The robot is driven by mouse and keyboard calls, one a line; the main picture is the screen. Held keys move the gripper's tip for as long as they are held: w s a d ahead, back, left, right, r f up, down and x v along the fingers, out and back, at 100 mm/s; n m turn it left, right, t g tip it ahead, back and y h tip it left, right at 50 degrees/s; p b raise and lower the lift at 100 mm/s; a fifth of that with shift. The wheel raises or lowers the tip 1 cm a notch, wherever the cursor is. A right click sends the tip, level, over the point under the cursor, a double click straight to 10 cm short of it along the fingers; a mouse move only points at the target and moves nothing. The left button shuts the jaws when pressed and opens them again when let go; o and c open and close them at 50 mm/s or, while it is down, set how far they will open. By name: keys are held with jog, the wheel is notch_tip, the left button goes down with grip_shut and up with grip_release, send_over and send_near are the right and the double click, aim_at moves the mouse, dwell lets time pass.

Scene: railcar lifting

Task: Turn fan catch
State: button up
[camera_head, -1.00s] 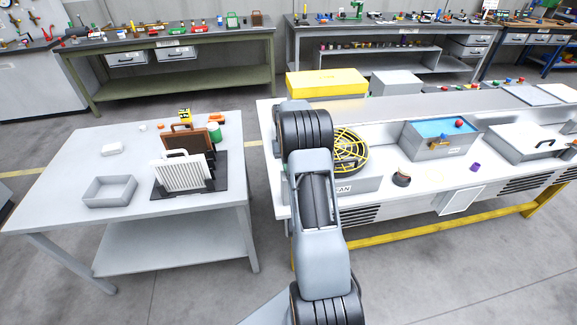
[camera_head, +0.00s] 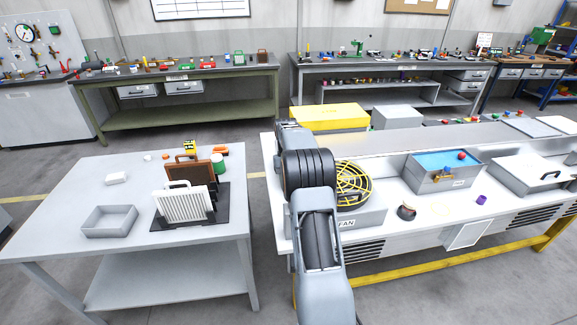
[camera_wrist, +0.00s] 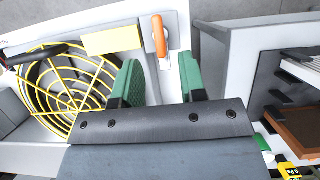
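The fan (camera_head: 353,184) has a round yellow wire guard and sits in a grey housing marked FAN (camera_head: 347,222) on the right bench. In the wrist view the guard (camera_wrist: 65,90) fills the left side. An orange catch lever (camera_wrist: 159,36) lies on a pale plate beside the fan, near a blank yellow label (camera_wrist: 112,40). My gripper (camera_wrist: 159,62) has two green fingers spread apart with nothing between them. The orange lever shows just beyond the gap, apart from the fingers. In the head view my arm hides the gripper and the catch.
A grey box with a blue top (camera_head: 444,170), a dark cup (camera_head: 407,211) and a purple piece (camera_head: 481,199) stand right of the fan. A yellow box (camera_head: 328,117) is behind it. The left table (camera_head: 130,245) holds a filter rack and a grey tray (camera_head: 108,221).

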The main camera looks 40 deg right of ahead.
jog(key=v, duration=0.7)
jog(key=shift+w+r+p, duration=0.15)
jog(key=shift+r+p, duration=0.15)
jog(key=shift+d, duration=0.1)
